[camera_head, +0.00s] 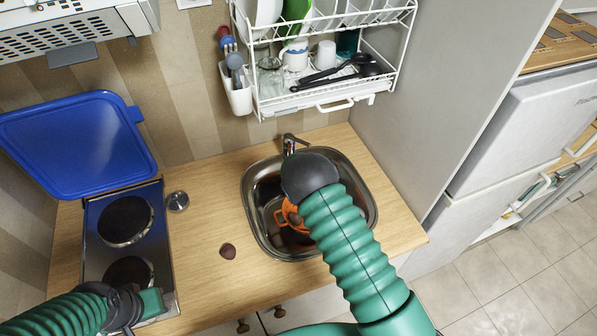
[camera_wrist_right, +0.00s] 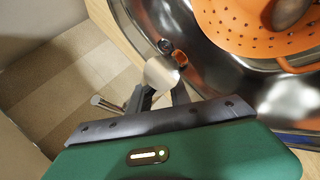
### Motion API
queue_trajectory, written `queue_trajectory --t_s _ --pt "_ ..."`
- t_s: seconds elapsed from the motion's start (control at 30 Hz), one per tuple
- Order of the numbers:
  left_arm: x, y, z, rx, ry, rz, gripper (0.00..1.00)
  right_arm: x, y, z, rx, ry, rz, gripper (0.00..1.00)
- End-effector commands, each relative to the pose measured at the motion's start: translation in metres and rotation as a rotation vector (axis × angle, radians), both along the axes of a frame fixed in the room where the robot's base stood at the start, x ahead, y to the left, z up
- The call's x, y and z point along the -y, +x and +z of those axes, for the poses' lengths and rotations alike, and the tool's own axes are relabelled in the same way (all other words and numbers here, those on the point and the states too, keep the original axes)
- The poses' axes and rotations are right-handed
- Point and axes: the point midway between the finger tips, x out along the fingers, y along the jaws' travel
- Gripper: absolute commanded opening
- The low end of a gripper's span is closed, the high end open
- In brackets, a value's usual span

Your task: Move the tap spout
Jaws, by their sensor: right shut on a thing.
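The chrome tap (camera_head: 290,143) stands at the back of the steel sink (camera_head: 258,222); in the head view my right arm hides most of its spout. In the right wrist view the shiny tap spout (camera_wrist_right: 161,74) lies between the dark fingers of my right gripper (camera_wrist_right: 164,92), which is shut on it. The spout's end is over the basin side, and a small metal lever (camera_wrist_right: 104,103) shows to the left. My left gripper (camera_head: 128,306) is low at the left, by the hob's front; its jaws are too unclear to read.
An orange colander (camera_head: 287,216) sits in the sink. A dish rack (camera_head: 330,98) hangs above the sink. A brown lump (camera_head: 228,250) and a metal strainer (camera_head: 178,201) lie on the counter between.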

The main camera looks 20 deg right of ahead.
Motion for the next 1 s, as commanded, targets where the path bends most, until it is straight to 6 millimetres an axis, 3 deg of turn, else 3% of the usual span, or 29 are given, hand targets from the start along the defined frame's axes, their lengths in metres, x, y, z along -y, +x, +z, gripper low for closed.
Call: queue_trajectory --t_s 0.03,0.63,0.67,0.8,1.0 --pt "0.0003 0.0000 -0.0042 0.000 0.000 -0.001 0.36 0.0017 -0.0073 -0.0110 -0.021 0.001 -0.023 0.00" --pt "0.0002 0.0001 -0.0069 0.000 0.000 0.000 0.36 -0.0048 -0.0070 -0.0077 -0.021 0.001 -0.073 0.00" --pt "0.0002 0.0001 -0.0069 0.000 0.000 0.000 0.36 -0.0048 -0.0070 -0.0078 -0.021 0.001 -0.073 0.27" --pt "0.0002 0.0000 -0.0068 0.000 0.000 0.000 0.36 -0.0053 -0.0060 -0.0064 -0.019 0.000 -0.072 0.45" --pt "0.0003 0.0000 -0.0065 0.000 0.000 -0.001 0.36 -0.0068 -0.0038 -0.0030 -0.012 -0.002 -0.069 0.45"
